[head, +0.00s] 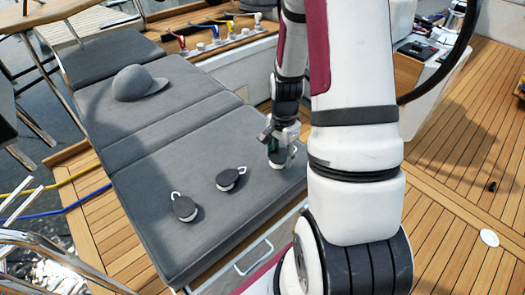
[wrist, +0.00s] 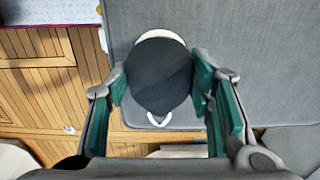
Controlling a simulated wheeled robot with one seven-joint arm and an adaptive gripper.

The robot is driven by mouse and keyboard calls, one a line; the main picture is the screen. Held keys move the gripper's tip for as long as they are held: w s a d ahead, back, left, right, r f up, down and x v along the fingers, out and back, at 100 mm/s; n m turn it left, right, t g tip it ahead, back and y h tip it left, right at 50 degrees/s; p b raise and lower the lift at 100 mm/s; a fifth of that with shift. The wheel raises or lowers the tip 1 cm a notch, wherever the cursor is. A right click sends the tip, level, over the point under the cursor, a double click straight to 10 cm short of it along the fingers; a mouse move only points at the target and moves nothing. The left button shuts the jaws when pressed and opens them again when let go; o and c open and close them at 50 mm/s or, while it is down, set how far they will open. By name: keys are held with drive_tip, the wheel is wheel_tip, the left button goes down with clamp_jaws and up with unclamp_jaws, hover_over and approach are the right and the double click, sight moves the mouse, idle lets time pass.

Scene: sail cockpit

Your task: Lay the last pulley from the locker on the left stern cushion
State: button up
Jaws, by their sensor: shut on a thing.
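In the wrist view, a dark grey pulley (wrist: 162,75) with a white rim and a white eye at its lower end sits between the green-padded fingers of my gripper (wrist: 163,88). My gripper is shut on this pulley, over the front edge of the grey cushion (wrist: 270,60). In the head view, my gripper (head: 281,150) is low at the right part of the cushion (head: 150,170), and the held pulley (head: 278,159) is partly hidden by it. Whether the pulley touches the cushion is unclear. Two more pulleys, one (head: 185,208) at left and one (head: 231,179) at centre, lie on the cushion.
A grey cap (head: 139,83) lies farther back on the cushions. A row of coloured levers (head: 215,40) stands behind. A locker front with a white handle (head: 254,257) is below the cushion's front edge. Wooden deck (head: 465,150) is open at right.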

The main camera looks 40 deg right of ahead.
drive_tip(key=w, duration=0.7)
drive_tip(key=shift+a+f, duration=0.2)
drive_tip(key=shift+f, duration=1.9)
drive_tip(key=shift+f, duration=0.1)
drive_tip(key=o, duration=1.3)
